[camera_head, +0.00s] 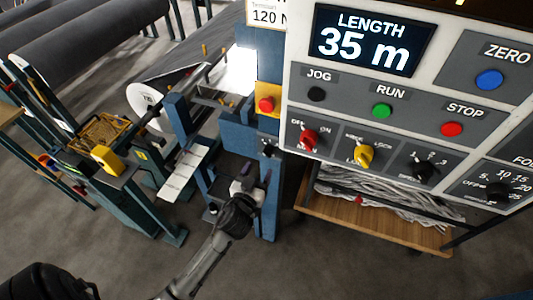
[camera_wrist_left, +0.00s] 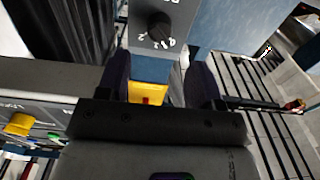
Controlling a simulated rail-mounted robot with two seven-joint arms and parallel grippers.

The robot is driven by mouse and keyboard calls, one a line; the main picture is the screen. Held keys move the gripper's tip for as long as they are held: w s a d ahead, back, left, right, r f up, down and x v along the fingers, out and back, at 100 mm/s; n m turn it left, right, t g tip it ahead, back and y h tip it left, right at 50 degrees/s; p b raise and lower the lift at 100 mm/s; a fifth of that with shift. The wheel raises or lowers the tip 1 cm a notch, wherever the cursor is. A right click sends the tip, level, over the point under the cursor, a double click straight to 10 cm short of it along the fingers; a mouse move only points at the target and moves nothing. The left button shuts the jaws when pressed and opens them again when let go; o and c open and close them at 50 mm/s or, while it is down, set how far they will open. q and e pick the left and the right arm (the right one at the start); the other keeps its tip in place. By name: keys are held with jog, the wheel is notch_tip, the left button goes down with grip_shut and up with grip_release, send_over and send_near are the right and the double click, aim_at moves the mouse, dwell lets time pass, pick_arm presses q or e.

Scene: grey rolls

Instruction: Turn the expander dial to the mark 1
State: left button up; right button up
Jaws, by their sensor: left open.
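In the left wrist view, a black dial (camera_wrist_left: 160,30) sits on a small grey plate, beyond and roughly between my left gripper's fingers. Its white pointer line points down and to the right; the marks around it are too small to read surely. In the head view, what looks like the same dial (camera_head: 267,150) is a small dark knob on the blue post, just above my left gripper (camera_head: 248,183). My left gripper (camera_wrist_left: 160,75) is open, with nothing between its fingers and apart from the dial. My right gripper is not in view.
A control panel (camera_head: 375,85) reads LENGTH 35 m and carries buttons, red and yellow switches and black dials. A yellow box with a red button (camera_head: 266,104) is above the small dial. A wooden shelf (camera_head: 385,225) stands right of the post (camera_head: 267,215). Grey rolls (camera_head: 70,65) lie at left.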

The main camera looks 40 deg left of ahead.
aim_at(266, 156)
pick_arm(q)
jog(key=x, duration=0.7)
jog(key=shift+w+a+f, duration=0.1)
jog(key=shift+w, duration=0.2)
jog(key=shift+c, duration=0.3)
jog(key=c, duration=0.9)
jog(key=shift+o, duration=0.2)
jog(key=shift+m, duration=0.3)
jog(key=m+p, duration=0.1)
jog(key=m, duration=0.1)
jog(key=shift+m, duration=0.3)
jog(key=m+p, duration=0.1)
jog(key=m, duration=0.3)
jog(key=shift+m+p, duration=0.3)
jog(key=shift+m, duration=0.5)
